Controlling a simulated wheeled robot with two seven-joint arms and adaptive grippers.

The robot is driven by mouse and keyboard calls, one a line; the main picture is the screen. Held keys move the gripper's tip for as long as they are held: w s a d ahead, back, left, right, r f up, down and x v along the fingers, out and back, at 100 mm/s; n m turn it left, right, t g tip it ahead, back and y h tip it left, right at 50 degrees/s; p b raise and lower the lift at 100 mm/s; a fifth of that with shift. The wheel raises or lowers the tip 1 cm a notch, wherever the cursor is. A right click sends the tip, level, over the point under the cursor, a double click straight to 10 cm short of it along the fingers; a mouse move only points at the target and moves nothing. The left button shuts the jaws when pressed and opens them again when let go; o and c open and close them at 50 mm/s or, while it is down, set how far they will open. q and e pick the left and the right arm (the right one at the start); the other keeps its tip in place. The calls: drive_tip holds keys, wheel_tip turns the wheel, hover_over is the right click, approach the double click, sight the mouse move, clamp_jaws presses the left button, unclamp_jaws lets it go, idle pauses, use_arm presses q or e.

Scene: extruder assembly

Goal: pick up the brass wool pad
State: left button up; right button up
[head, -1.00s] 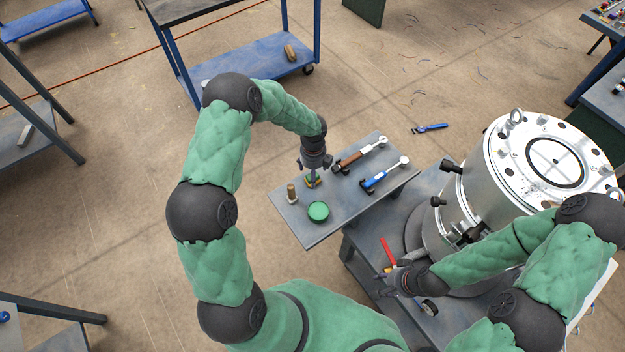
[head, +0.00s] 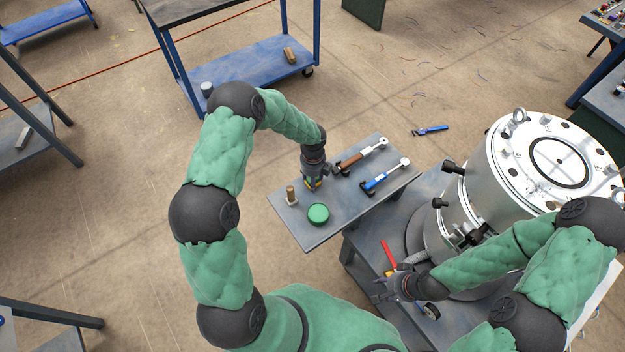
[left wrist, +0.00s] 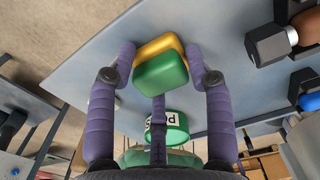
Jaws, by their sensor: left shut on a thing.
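The pad (head: 312,184), a small green and yellow block, shows under my left gripper (head: 313,180) over the small grey side table (head: 318,237). My right gripper (head: 379,290) is open and empty beside the red-handled tool on the lower bench.
A green round tin (head: 318,214) and a wooden-handled brush (head: 291,195) stand near the pad. A brown-handled tool (head: 360,155) and a blue-handled tool (head: 385,176) lie to its right. The large metal vessel (head: 475,190) and a red-handled tool (head: 389,252) are farther right.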

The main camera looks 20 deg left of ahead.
use_arm(q)
drive_tip(key=shift+r+p, duration=0.35)
drive_tip(key=shift+r, duration=0.25)
wheel_tip(320, 180, up, 2)
drive_tip(key=shift+r+p, duration=0.1)
drive_tip(key=shift+p, duration=0.45)
drive_tip(key=s+d+r+p, duration=0.3)
drive_tip(key=d+r, duration=0.6)
drive_tip(key=d, duration=0.4)
drive_tip(key=shift+s+d+r+p, duration=0.25)
drive_tip(key=shift+s+r+p, duration=0.05)
drive_tip(key=shift+s+p, duration=0.1)
drive_tip(key=shift+o, duration=1.3)
